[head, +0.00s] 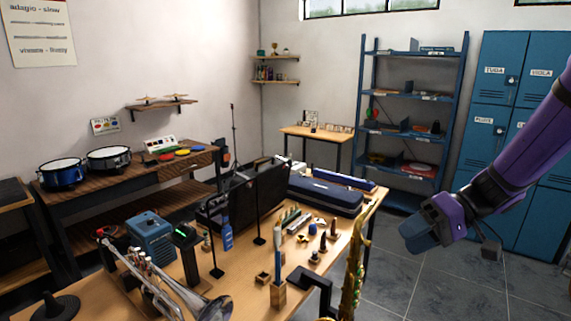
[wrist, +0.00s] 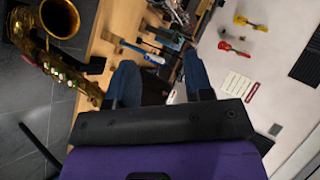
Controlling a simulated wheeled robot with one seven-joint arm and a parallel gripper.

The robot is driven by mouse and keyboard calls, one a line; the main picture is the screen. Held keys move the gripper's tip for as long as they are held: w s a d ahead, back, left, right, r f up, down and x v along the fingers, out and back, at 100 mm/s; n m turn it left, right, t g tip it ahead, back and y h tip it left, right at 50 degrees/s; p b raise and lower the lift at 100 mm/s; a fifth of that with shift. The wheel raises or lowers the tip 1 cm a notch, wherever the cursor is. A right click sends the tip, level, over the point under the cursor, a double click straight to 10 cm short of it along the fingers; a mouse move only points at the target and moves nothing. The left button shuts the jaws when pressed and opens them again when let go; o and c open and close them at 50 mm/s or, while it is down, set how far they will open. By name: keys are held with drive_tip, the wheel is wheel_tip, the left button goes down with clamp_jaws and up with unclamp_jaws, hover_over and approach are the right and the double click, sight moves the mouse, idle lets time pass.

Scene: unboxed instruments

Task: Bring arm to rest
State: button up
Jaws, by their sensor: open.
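My purple arm reaches in from the right edge in the head view. My gripper (head: 422,236) hangs in the air to the right of the wooden table (head: 340,245), apart from it, with the lockers behind. In the wrist view my gripper (wrist: 160,85) shows two blue fingers spread apart with nothing held between them. Past the fingertips lie the table edge and small items on it. A brass saxophone (wrist: 50,45) shows at the left of the wrist view; it also stands at the table's front right in the head view (head: 353,270).
A trumpet (head: 165,285), a blue box (head: 152,236), a dark blue case (head: 325,196) and several small items crowd the table. A blue shelf rack (head: 410,125) and blue lockers (head: 490,110) stand behind. Grey floor (head: 440,280) below my gripper is clear.

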drive_tip(key=s+d+r+m+t+h, duration=0.1)
drive_tip(key=s+d+r+t+h, duration=0.1)
drive_tip(key=s+r+h, duration=0.3)
drive_tip(key=s+d+r+m+t+h, duration=0.2)
drive_tip(key=s+r+h, duration=0.4)
drive_tip(key=s, duration=0.5)
drive_tip(key=shift+s+d+r+t+h, duration=0.3)
drive_tip(key=shift+s+d+r+t, duration=0.1)
drive_tip(key=shift+d+r+t, duration=0.55)
